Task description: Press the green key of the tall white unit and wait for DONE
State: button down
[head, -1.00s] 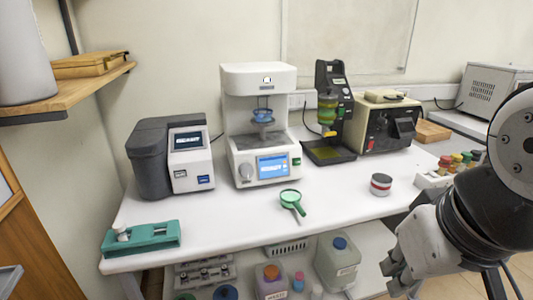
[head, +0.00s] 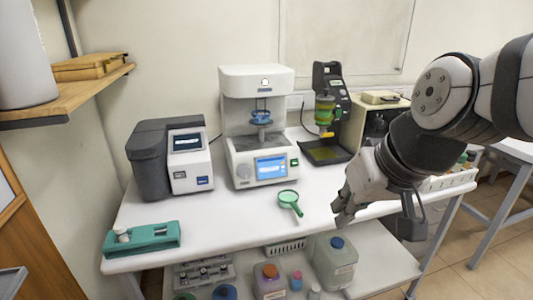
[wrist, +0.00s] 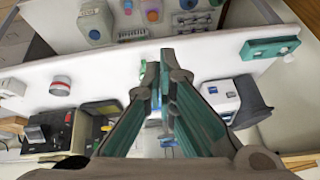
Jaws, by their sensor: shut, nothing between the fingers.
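The tall white unit (head: 256,125) stands at the back of the white table. It has a lit blue screen (head: 271,167) and a knob at the front, and a blue cup on its inner stage. The green key (head: 294,162) is at the right of the screen; the screen text is too small to read. My gripper (head: 341,218) is shut and empty, over the front right of the table, to the right of and nearer than the unit, apart from it. In the wrist view its fingers (wrist: 158,62) hide most of the unit.
A green magnifier (head: 289,199) lies between my gripper and the unit. A grey-white device (head: 187,165) stands left, a black stand (head: 327,110) right. A teal holder (head: 140,238) lies at the front left. A red-banded tin (wrist: 60,85) shows in the wrist view.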

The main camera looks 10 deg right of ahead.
aim_at(295, 163)
jog(key=w+f+t+p, duration=0.2)
jog(key=w+f, duration=0.1)
jog(key=w, duration=1.6)
jog(key=w+d+f+n+t+h+p, duration=0.2)
jog(key=w+f+t+h, duration=0.1)
jog(key=w+f+h, duration=0.2)
jog(key=w+d+f+n+t+h+p, duration=0.2)
jog(key=w+f+t+h, duration=0.1)
jog(key=w+f+h, duration=0.3)
jog(key=shift+w+d+f+h, duration=0.35)
jog(key=shift+w+f, duration=0.65)
jog(key=shift+w, duration=1.1)
jog(key=w+b, duration=0.1)
jog(key=w, duration=0.1)
jog(key=w+f+b, duration=0.1)
jog(key=w+b, duration=0.1)
jog(key=w+a+f+b, duration=0.1)
jog(key=w, duration=0.1)
jog(key=shift+w+a+b, duration=0.1)
jog(key=shift+w+b, duration=0.15)
jog(key=shift+b, duration=0.15)
jog(key=shift+w+a+f+b, duration=0.15)
jog(key=shift+w+a+b, duration=0.05)
jog(key=shift+w+b, duration=0.85)
jog(key=shift+w+b, duration=0.1)
jog(key=shift+b, duration=0.2)
